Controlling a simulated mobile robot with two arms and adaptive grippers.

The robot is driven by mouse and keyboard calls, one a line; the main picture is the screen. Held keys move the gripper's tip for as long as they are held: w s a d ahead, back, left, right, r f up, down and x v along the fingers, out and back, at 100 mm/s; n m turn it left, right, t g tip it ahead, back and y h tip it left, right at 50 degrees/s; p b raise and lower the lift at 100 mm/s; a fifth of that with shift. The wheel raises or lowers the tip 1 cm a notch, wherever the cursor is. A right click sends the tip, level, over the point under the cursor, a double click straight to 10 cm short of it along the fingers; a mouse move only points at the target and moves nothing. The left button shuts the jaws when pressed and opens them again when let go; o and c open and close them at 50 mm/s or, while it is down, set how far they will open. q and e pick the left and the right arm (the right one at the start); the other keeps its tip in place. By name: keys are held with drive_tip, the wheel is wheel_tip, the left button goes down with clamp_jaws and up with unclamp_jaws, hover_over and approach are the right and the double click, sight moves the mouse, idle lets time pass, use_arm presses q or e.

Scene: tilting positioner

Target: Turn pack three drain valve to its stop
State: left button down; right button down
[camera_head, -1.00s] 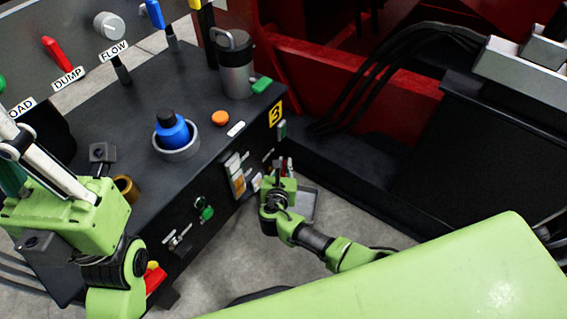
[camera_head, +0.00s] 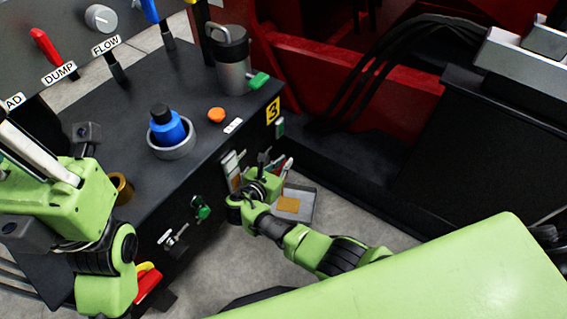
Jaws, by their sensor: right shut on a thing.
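The black pack cabinet (camera_head: 165,195) carries a yellow label reading 3 (camera_head: 273,110). A green-handled valve (camera_head: 202,208) sticks out of its front face, with a metal fitting (camera_head: 174,239) lower left of it. I cannot tell which fitting is the drain valve. My right gripper (camera_head: 262,170) is at the front face, right of the green-handled valve and apart from it. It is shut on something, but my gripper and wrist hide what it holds. My left arm is at the left edge; the opening of its gripper cannot be made out.
A grey tray (camera_head: 305,202) with a tan piece in it lies beyond my right gripper. Red-handled items (camera_head: 287,165) stand close to it.

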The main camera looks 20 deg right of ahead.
drive_tip(key=shift+d, duration=0.1)
drive_tip(key=c, duration=2.1)
unclamp_jaws()
drive_tip(key=shift+r, duration=0.15)
wheel_tip(320, 180, up, 10)
drive_tip(key=shift+f, duration=0.15)
